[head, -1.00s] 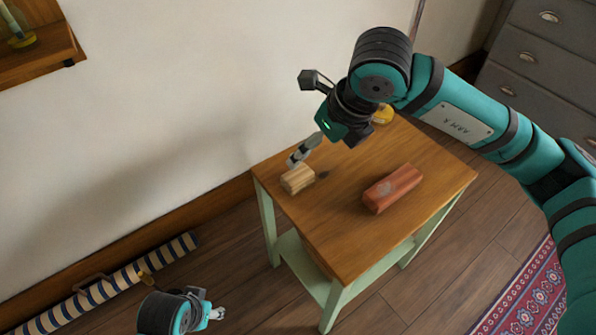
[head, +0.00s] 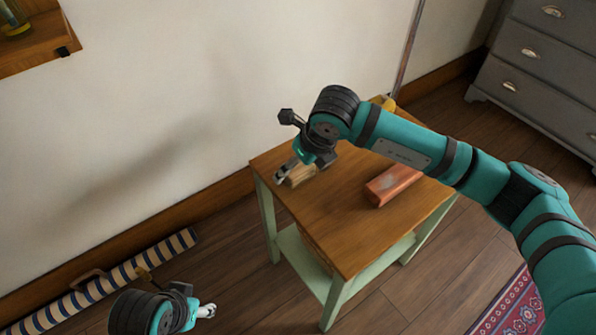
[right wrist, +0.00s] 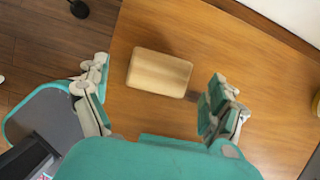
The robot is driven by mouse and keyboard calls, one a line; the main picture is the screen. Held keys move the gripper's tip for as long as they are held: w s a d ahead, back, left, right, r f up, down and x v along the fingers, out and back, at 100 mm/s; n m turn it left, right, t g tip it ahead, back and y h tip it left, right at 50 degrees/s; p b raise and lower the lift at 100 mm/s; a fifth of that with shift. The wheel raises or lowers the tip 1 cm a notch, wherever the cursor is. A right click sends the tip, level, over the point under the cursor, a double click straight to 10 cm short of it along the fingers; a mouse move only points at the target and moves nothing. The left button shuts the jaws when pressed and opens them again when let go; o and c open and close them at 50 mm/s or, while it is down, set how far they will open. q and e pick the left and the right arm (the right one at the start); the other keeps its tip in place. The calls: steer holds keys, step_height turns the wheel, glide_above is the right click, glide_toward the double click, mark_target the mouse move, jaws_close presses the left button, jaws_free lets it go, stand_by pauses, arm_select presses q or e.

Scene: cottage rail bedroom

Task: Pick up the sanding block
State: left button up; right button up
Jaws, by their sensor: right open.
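The sanding block (head: 302,176), a pale wooden block, lies on the left part of the wooden table top (head: 345,235), partly hidden by my right gripper (head: 287,170). In the right wrist view the block (right wrist: 159,73) lies between and just beyond the open fingers of the right gripper (right wrist: 152,98).
A reddish brick-like block (head: 392,185) lies to the right on the same table. A yellow object (head: 384,102) stands at the table's back corner, partly behind my right arm. A striped roll (head: 110,285) lies on the floor by the wall. Grey drawers (head: 535,65) stand at back right.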

steer(key=shift+x, duration=1.15)
steer(key=c, duration=1.3)
